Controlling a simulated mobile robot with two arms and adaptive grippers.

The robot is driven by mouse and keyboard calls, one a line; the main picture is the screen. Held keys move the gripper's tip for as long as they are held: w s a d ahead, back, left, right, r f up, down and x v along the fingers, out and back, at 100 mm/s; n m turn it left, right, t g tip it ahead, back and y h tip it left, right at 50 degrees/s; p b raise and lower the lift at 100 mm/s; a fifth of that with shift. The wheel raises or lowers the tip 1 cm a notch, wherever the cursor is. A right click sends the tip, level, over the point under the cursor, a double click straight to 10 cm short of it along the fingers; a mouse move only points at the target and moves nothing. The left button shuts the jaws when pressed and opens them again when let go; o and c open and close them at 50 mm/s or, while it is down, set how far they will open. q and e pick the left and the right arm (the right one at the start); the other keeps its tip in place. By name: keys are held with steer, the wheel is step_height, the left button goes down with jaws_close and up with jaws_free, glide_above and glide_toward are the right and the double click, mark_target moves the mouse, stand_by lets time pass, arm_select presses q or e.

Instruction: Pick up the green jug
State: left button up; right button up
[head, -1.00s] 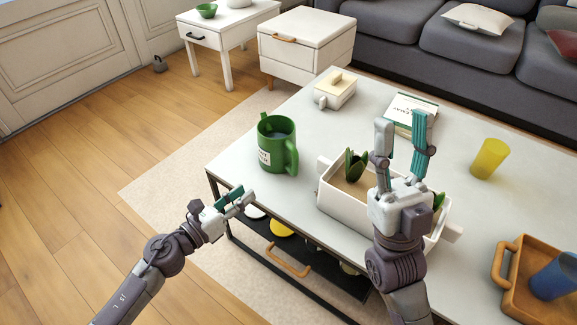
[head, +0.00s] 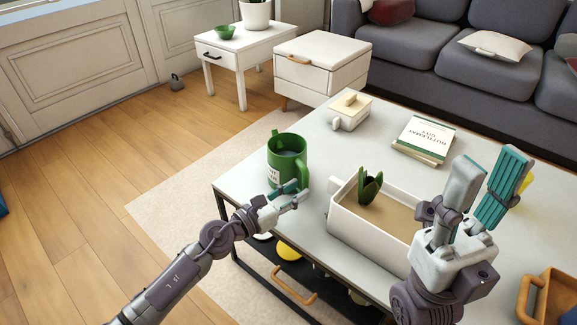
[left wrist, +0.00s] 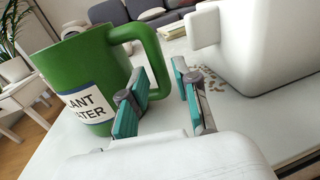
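The green jug (head: 287,152) stands upright near the left edge of the table and holds dark contents. Its white label with "PLANT WATER" partly shows in the left wrist view, where the jug (left wrist: 85,75) fills the left side. My left gripper (head: 296,191) is at the jug's lower front. In the left wrist view my left gripper (left wrist: 160,85) is open, with the jug's handle ahead of the gap between the fingers. I cannot tell whether a finger touches the jug. My right gripper (head: 490,175) is open and empty, fingers pointing up, above the table's right part.
A white planter (head: 372,232) with a plant stands right of the jug, close to my left gripper. A wooden tray (head: 545,300) is at the lower right.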

mark_target(305, 183)
arm_select(q)
steer(key=x, duration=0.3)
steer(key=shift+w+d, duration=0.25)
steer(key=shift+w, duration=0.05)
jaws_close()
steer(key=shift+r, duration=0.15)
